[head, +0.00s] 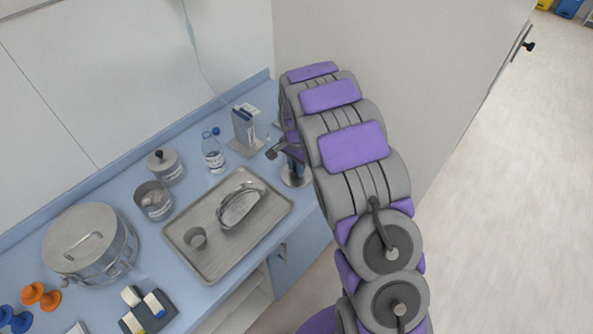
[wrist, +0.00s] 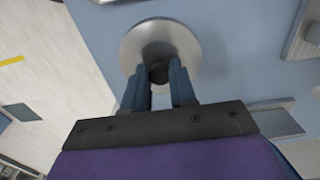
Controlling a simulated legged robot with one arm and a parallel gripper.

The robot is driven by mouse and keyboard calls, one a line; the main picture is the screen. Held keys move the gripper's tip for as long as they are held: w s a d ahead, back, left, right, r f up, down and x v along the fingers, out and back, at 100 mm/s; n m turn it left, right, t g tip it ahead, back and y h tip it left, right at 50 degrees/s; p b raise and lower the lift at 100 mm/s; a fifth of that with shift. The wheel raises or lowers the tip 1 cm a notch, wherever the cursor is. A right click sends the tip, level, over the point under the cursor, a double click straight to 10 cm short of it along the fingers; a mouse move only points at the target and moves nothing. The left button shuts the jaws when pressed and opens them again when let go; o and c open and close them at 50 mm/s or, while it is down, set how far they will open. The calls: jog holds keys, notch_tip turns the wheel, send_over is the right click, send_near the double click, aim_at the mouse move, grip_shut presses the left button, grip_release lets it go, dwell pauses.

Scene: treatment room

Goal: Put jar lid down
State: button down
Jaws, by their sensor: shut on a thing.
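The jar lid is a round silver disc with a dark knob; in the wrist view the jar lid (wrist: 190,45) lies under my fingers. My gripper (wrist: 159,74) is shut on its knob, one finger on each side. In the head view the jar lid (head: 295,179) is at the counter's right end, below my gripper (head: 283,150), partly hidden by my arm. It looks level; I cannot tell whether it touches the counter. An open metal jar (head: 154,201) stands at the left, beside a lidded jar (head: 166,166).
The blue counter (head: 200,192) holds a steel tray (head: 205,267) with a kidney dish (head: 240,205) and a small cup (head: 195,238). A bottle (head: 213,152) and a box on a stand (head: 244,126) are behind. A big pot (head: 88,240) stands left. The counter's edge is close to the lid.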

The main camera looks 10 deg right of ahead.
notch_tip(320, 180, down, 2)
jog(key=shift+f, duration=0.15)
jog(key=c, duration=0.9)
grip_release()
